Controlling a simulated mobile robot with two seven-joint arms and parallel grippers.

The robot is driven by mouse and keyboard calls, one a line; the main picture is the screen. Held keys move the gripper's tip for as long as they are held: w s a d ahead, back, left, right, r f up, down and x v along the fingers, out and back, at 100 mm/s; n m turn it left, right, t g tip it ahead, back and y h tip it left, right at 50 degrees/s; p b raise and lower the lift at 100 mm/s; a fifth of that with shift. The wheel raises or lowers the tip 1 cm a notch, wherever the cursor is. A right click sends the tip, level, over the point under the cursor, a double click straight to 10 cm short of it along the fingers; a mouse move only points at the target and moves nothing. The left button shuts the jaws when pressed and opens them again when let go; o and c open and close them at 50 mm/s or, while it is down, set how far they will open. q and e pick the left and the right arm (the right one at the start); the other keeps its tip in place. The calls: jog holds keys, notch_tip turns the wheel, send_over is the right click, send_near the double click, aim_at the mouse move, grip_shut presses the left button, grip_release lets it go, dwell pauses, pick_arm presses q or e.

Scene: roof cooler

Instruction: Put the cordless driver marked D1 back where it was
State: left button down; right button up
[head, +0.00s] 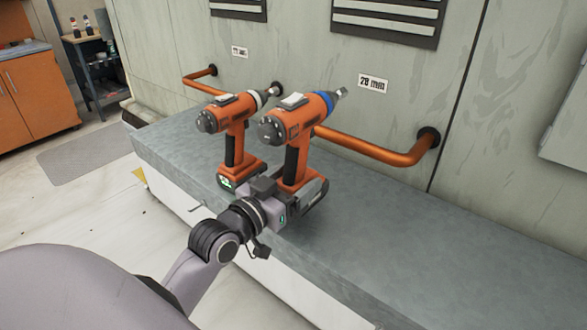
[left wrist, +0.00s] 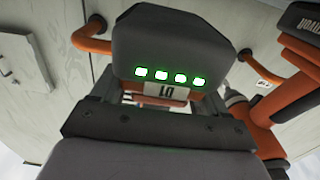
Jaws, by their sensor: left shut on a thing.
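Two orange and black cordless drivers show upright, side by side, over the grey bench top in the head view. The nearer one, with a blue ring (head: 299,137), has its battery base low over the bench; I cannot tell whether it touches. My left gripper (head: 280,190) is shut on this driver, low at its battery end. In the left wrist view the held battery (left wrist: 175,50) shows several lit green lights and an upside-down tag (left wrist: 166,90) reading D1. The white-ring driver (head: 235,131) stands to the left, clear of my gripper. My right gripper is out of view.
An orange rail (head: 370,149) runs along the wall behind the drivers. A "28 mm" label (head: 373,83) is on the wall above it. The grey bench top (head: 440,240) is clear to the right. An orange cabinet (head: 40,100) stands far left.

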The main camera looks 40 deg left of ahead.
pick_arm(q)
jog(key=shift+f+b, duration=0.3)
jog(key=shift+f, duration=1.55)
jog(key=shift+f, duration=0.1)
grip_release()
jog(key=shift+s+f, duration=0.1)
jog(key=shift+f, duration=0.15)
jog(key=shift+r, duration=0.15)
jog(key=shift+s, duration=0.25)
jog(key=s+b, duration=0.1)
jog(key=s, duration=1)
jog(key=s+d+f+g, duration=0.2)
jog(key=d+f, duration=0.1)
jog(key=f, duration=0.5)
jog(key=s+d+f+m+g, duration=0.1)
jog(key=s+d+f+g, duration=0.1)
jog(key=f, duration=0.6)
jog(key=s+d+f+g+h, duration=0.1)
jog(key=s+d+f+g, duration=0.1)
jog(key=f, duration=0.7)
jog(key=shift+s+d+m+g, duration=0.3)
jog(key=shift+d+g, duration=0.5)
jog(key=shift+d, duration=0.3)
